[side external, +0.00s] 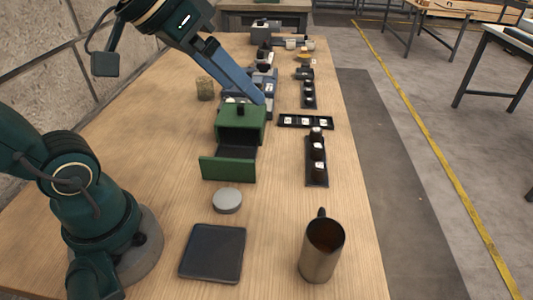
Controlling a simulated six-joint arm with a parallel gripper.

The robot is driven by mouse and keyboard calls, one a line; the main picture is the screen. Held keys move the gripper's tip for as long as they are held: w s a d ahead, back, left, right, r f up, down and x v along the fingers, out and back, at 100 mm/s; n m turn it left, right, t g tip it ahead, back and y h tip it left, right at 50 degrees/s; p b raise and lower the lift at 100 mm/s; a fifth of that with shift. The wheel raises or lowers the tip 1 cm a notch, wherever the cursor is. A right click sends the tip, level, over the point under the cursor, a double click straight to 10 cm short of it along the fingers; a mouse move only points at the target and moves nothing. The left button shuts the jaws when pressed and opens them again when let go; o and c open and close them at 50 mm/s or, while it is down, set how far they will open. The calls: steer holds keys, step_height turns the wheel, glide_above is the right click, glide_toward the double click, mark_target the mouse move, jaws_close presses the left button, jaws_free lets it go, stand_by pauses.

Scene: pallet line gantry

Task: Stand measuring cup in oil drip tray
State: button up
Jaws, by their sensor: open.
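The measuring cup (318,258), a metallic brown-grey mug-like vessel, stands upright on the table at the front right. Its handle points to the far side, and its inside looks dark brown. The oil drip tray (213,252), a flat dark square with a low rim, lies to the left of the cup, apart from it, and looks empty. My gripper (262,96) has long blue fingers and is open, high up in the picture near the green box. It is well away from both cup and tray. The gap between its fingertips is hard to make out.
Black racks (316,160) with small dark items line the right side. A tan cylinder (205,88) stands behind. Table between tray and cup is clear.

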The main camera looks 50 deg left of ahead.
steer(key=w+a+r+n+t, duration=0.25)
steer(key=w+a, duration=0.25)
steer(key=w, duration=0.6)
steer(key=n+g+y, duration=0.3)
steer(key=n+y, duration=0.6)
steer(key=y, duration=0.2)
glide_above(203, 86)
steer(key=s+d, duration=0.1)
step_height(203, 86, down, 6)
steer(key=f, duration=1.6)
steer(key=shift+w+d+f, duration=0.1)
steer(key=shift+d+f, duration=0.1)
steer(key=shift+d, duration=0.05)
steer(key=shift+x, duration=2.6)
steer(key=shift+c, duration=0.3)
steer(key=shift+r, duration=0.1)
steer(key=c, duration=1.2)
